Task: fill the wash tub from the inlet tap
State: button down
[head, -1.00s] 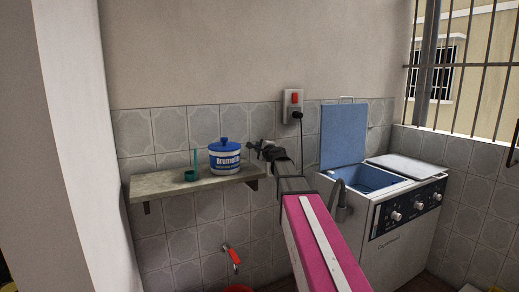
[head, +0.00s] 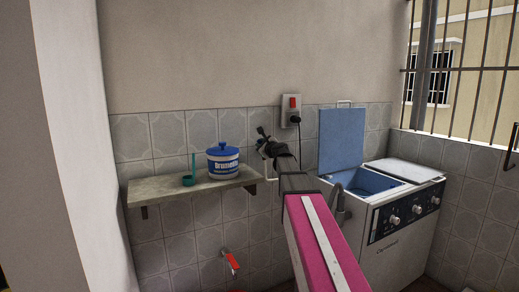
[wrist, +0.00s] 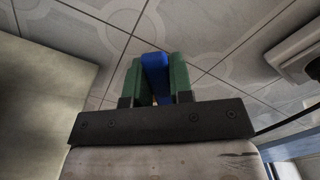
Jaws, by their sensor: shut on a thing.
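The wash tub (head: 372,184) is the blue open well on the left side of the white washing machine (head: 393,236); its blue lid (head: 343,140) stands up against the wall. I cannot see its bottom or any water. My gripper (head: 262,141) is by the tiled wall, right of the shelf and left of the tub. In the wrist view its green fingers (wrist: 157,78) are shut on a narrow blue piece (wrist: 155,78), in front of the tiles. I cannot tell if this is the inlet tap's handle; my arm hides that spot in the head view.
A shelf (head: 160,190) holds a blue-and-white tub (head: 223,163) and a green scoop (head: 189,178). A red-handled tap (head: 231,260) is on the wall below. A socket with a red switch (head: 291,106) is above my arm. A grey hose (head: 338,199) bends beside the machine.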

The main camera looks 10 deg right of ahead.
jog(key=m, duration=0.1)
jog(key=d+m, duration=0.1)
jog(key=r+m, duration=0.1)
jog(key=shift+w+d+r+m, duration=0.1)
jog(key=shift+w+d+m, duration=0.2)
jog(key=shift+d+m, duration=0.1)
jog(key=shift+w+d+r+m, duration=0.1)
jog(key=shift+w+d+m, duration=0.1)
jog(key=shift+d+m, duration=0.65)
jog(key=shift+w+d+r+m, duration=0.15)
jog(key=shift+d+m, duration=0.15)
jog(key=shift+m, duration=1.05)
jog(key=shift+f, duration=0.1)
jog(key=c, duration=1)
grip_release()
jog(key=shift+s+d, duration=0.1)
jog(key=shift+s, duration=0.05)
jog(key=v, duration=1)
jog(key=shift+s, duration=0.3)
jog(key=shift+d, duration=0.1)
